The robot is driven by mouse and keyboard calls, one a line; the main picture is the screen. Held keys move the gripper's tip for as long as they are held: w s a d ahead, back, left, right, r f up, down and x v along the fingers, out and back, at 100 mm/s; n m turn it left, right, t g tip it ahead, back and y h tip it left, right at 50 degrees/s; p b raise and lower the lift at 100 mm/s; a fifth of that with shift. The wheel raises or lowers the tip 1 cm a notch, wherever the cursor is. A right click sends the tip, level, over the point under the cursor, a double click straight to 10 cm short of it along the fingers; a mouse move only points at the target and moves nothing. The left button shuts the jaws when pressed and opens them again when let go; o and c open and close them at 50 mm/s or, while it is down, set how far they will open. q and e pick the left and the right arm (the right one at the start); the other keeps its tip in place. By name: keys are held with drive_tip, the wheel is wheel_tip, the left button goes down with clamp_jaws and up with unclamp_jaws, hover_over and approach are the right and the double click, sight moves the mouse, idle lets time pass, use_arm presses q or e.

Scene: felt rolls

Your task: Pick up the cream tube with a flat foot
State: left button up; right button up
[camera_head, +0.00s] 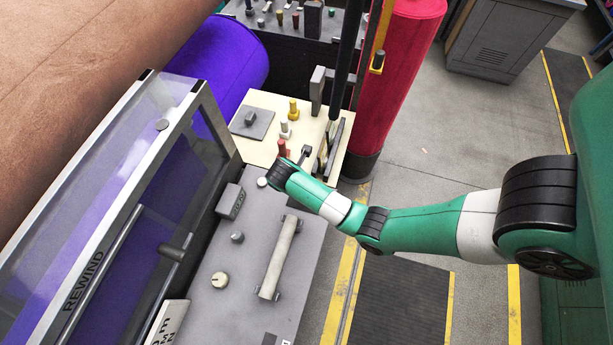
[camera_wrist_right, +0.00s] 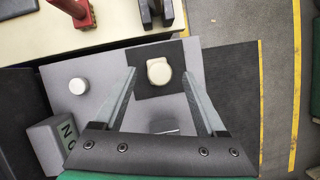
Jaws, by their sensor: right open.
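In the right wrist view, a round cream piece (camera_wrist_right: 158,70) shows from above on a black square (camera_wrist_right: 145,90). I take it to be the cream tube; its height and foot cannot be made out from this angle. My right gripper (camera_wrist_right: 160,76) is open above the grey panel, with the cream piece between its fingertips in the picture. The fingers are not seen touching it. In the head view my right arm covers this spot, and the gripper is hidden. My left gripper is in neither view.
A white button (camera_wrist_right: 77,86) and a grey box (camera_wrist_right: 58,143) lie left of the fingers. A cream bench (camera_head: 262,100) holds a yellow piece (camera_head: 293,110), a whitish piece (camera_head: 285,130) and a red piece (camera_head: 282,148). A pale bar (camera_head: 278,257) is fixed on the grey panel (camera_head: 245,305).

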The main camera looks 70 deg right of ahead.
drive_tip(key=shift+x, duration=1.2)
drive_tip(key=b+x, duration=0.1)
drive_tip(key=x, duration=0.4)
drive_tip(key=shift+f+b, duration=0.1)
drive_tip(key=shift+b, duration=0.25)
clamp_jaws()
